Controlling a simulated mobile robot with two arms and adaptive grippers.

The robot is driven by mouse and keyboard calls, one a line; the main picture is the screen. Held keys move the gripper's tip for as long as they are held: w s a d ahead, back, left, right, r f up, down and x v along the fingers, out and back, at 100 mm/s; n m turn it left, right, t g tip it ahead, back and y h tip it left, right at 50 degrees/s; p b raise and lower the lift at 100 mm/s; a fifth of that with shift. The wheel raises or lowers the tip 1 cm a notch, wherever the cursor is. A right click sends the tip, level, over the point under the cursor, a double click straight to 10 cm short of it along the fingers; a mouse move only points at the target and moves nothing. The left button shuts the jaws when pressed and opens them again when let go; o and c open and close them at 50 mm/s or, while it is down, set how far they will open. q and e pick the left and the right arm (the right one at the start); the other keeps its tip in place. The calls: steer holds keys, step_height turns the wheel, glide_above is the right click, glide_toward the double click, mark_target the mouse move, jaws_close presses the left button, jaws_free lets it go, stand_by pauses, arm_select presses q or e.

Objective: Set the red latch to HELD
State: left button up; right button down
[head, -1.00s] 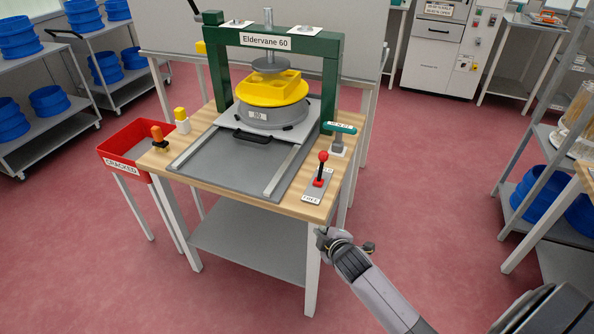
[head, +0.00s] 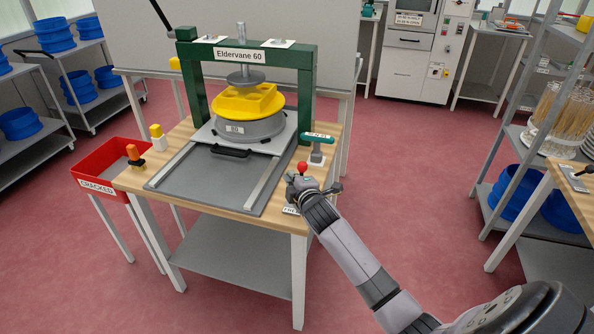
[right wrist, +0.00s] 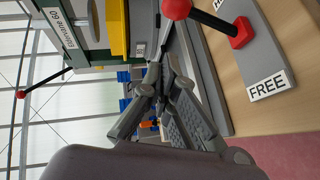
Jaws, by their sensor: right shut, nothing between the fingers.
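The red latch is a lever with a red ball knob (head: 302,167) on a grey plate at the table's front right corner. In the right wrist view its knob (right wrist: 176,8), black rod and red base (right wrist: 242,32) show at the top. The white FREE label (right wrist: 268,86) is at the plate's near end; the far label is cut off. The lever stands up from its base. My right gripper (head: 291,192) is shut and empty beside the latch, hiding much of it in the head view. Its fingertips (right wrist: 158,72) look apart from the knob. My left gripper is out of view.
The green press frame (head: 305,85) holds a yellow piece (head: 245,100) on a grey drum. A shelf rack (head: 505,150) stands at the right.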

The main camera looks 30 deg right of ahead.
mark_target(300, 167)
steer(key=shift+w+d+f+p, duration=0.1)
steer(key=shift+w+d+f, duration=0.15)
steer(key=shift+w+d, duration=0.35)
steer(key=shift+w+d+f+p, duration=0.15)
steer(key=shift+w+d+f, duration=0.15)
steer(key=shift+w+d, duration=0.25)
steer(key=shift+w+d+f+p, duration=0.1)
steer(key=shift+w+d+f, duration=0.15)
steer(key=shift+w+d, duration=0.3)
steer(key=shift+s+d, duration=0.1)
steer(key=shift+w+d+r+g+p, duration=0.35)
steer(key=shift+d+p, duration=0.25)
steer(key=shift+p, duration=0.65)
steer(key=shift+w+d+f+m+p, duration=0.15)
steer(key=shift+w+d+m+p, duration=0.05)
steer(key=shift+m+p, duration=0.1)
steer(key=shift+g, duration=0.25)
steer(key=shift+f, duration=0.15)
